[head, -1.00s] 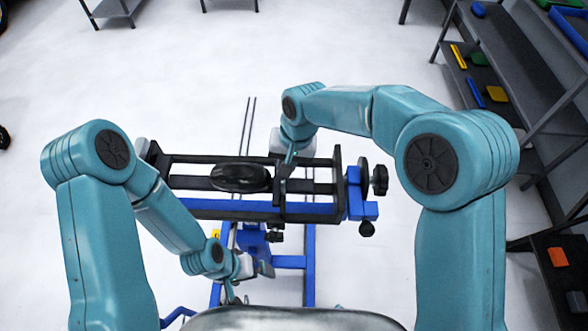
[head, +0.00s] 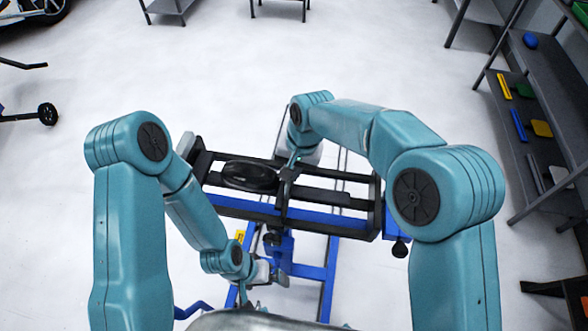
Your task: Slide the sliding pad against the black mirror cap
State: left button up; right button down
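The black mirror cap (head: 248,177) is a glossy dark oval lying on the left part of a black and blue frame. A small dark block, which looks like the sliding pad (head: 288,175), sits on the frame at the cap's right edge. They look touching or nearly so; I cannot tell which. My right gripper (head: 291,161) reaches down onto this block from behind. Its fingers are too small to tell whether they grip it. My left gripper (head: 264,281) is low in front of the frame, away from cap and pad, its fingers partly hidden.
The frame (head: 330,222) stands on a blue base (head: 310,271) with black knobs, one at its right end (head: 400,248). Shelves (head: 540,100) with coloured items line the right side. A wheeled cart (head: 46,112) is at the left.

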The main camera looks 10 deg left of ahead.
jog(key=shift+w+r, duration=0.15)
jog(key=shift+r, duration=0.05)
jog(key=c, duration=1.2)
grip_release()
jog(key=shift+f, duration=0.1)
jog(key=shift+o, duration=0.2)
jog(key=d+r+b, duration=0.1)
jog(key=d+r, duration=0.2)
jog(key=r, duration=1.3)
jog(key=shift+d, duration=0.1)
